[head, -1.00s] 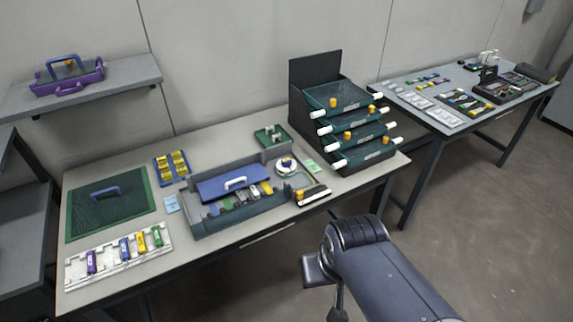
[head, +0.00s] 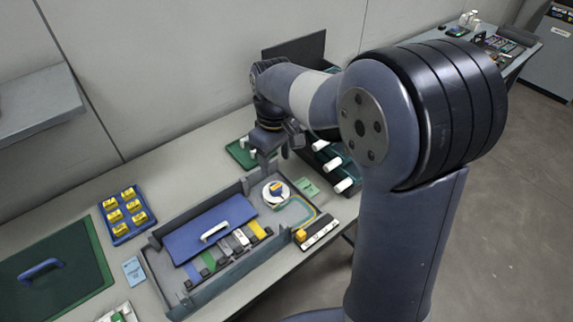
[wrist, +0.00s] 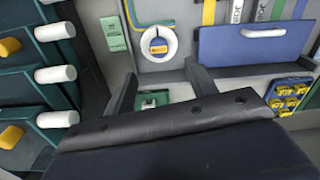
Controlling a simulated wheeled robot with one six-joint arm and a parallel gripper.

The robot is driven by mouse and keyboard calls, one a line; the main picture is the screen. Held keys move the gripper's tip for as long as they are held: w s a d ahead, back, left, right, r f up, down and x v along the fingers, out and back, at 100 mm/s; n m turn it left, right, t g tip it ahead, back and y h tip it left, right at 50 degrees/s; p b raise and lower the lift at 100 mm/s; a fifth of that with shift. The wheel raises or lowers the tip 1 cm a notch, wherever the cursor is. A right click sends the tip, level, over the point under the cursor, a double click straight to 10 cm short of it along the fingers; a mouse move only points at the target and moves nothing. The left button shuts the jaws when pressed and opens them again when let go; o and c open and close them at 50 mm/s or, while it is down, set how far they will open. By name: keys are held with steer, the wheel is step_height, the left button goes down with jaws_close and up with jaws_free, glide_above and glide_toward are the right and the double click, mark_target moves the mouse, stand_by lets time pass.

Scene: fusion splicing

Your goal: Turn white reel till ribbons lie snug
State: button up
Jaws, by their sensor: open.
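The white reel (head: 276,191) lies flat in the right part of the grey tray (head: 170,285), with a small blue and yellow piece at its middle. It also shows in the wrist view (wrist: 158,45), above my fingers. Coloured ribbons (head: 312,215) curve along the tray floor beside the reel; whether they lie snug is too small to tell. My gripper (head: 269,160) is open and empty, above the table behind the reel and apart from it. In the wrist view my two fingers (wrist: 162,88) stand spread below the reel.
A tiered rack (wrist: 20,75) with white-ended trays stands close beside my gripper. A blue lid with a white handle (head: 205,228) covers part of the tray. A green block (head: 240,153), a yellow-piece holder (head: 126,215) and a green card (head: 307,187) lie around it.

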mark_target(276, 187)
steer(key=f, duration=0.7)
steer(key=w+f, duration=0.1)
steer(key=f, duration=0.3)
steer(key=shift+a, duration=0.15)
steer(key=c, duration=1)
